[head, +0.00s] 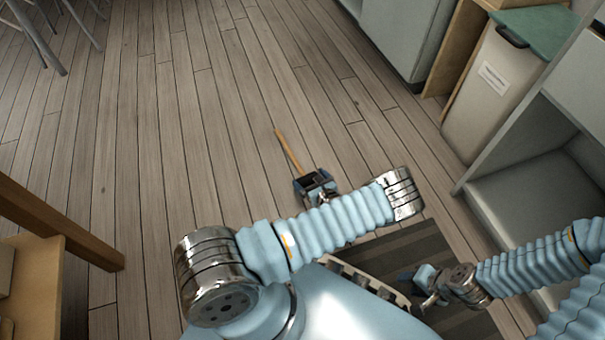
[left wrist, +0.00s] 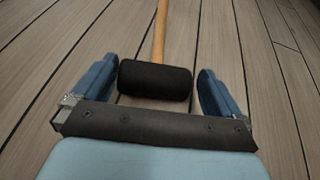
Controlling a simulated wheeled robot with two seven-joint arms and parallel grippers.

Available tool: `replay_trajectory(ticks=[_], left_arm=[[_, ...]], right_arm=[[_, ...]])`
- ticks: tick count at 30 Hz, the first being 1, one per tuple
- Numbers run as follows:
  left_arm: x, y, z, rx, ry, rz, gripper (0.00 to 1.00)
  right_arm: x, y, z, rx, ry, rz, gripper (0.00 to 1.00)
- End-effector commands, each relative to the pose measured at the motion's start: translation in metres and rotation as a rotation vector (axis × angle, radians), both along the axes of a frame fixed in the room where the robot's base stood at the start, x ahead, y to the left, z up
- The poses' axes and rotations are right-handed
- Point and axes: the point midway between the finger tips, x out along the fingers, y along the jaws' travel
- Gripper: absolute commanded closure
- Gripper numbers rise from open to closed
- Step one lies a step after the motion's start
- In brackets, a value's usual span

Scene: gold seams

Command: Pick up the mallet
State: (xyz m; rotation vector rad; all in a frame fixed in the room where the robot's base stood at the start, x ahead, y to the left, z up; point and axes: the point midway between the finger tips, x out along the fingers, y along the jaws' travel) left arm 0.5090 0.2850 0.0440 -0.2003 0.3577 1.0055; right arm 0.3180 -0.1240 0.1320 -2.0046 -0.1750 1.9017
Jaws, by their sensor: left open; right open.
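The mallet has a light wooden handle (head: 289,151) and a black cylindrical head (left wrist: 155,81). It appears to lie on the plank floor, with its handle pointing away from me. My left gripper (head: 313,183) is open over the head end, and its body hides part of the head in the head view. In the left wrist view my left gripper's fingers (left wrist: 157,72) stand one on each side of the black head, with a gap at both sides. My right gripper (head: 425,285) is open and empty at the lower right, well away from the mallet.
A dark striped mat (head: 415,250) lies on the floor at lower right. Grey open shelving (head: 530,180) and a pale bin (head: 490,85) stand on the right. A wooden piece of furniture (head: 50,220) is at left. The floor beyond the mallet is clear.

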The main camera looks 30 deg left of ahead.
Motion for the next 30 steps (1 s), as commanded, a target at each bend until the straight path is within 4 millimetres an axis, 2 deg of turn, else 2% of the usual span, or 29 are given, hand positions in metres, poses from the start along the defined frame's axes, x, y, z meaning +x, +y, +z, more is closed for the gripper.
replay_trajectory(ticks=[9,16,27,30], left_arm=[[0.019,0.038,-0.018,0.001,-0.001,0.002,0.0],[0.02,0.04,-0.017,0.0,0.0,0.001,0.0],[0.021,0.04,-0.017,0.001,-0.001,0.001,0.55],[0.021,0.04,-0.017,0.001,-0.001,0.001,0.56]], right_arm=[[0.001,0.0,-0.016,-0.001,-0.003,-0.002,0.57],[0.001,0.0,-0.015,-0.001,-0.003,-0.002,0.57],[0.001,0.0,-0.015,-0.001,-0.003,-0.002,0.57],[0.001,0.0,-0.015,-0.001,-0.003,-0.002,0.57]])
